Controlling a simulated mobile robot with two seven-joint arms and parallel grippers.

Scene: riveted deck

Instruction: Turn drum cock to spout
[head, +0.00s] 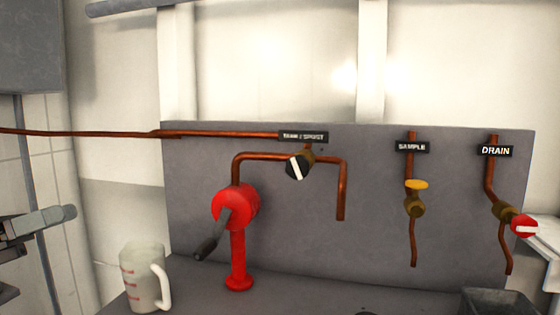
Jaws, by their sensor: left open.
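The drum cock is a round black knob (297,168) with a white stripe on a brass valve body (307,157), under a dark label (303,136) that seems to end in "SPOUT". Its stripe is tilted, upper left to lower right, close to upright. A copper pipe runs left from the valve to a red hand pump (232,207); the spout pipe (342,195) bends down on the right. My left gripper (32,250) is open and empty at the left edge, partly cut off, well apart from the cock. My right gripper is out of view.
A sample cock with a yellow handle (416,185) and a drain cock with a red knob (523,226) sit to the right on the grey panel (270,240). A measuring jug (143,278) stands at lower left; a dark bin (497,302) is at lower right. The pump's crank (213,240) sticks out.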

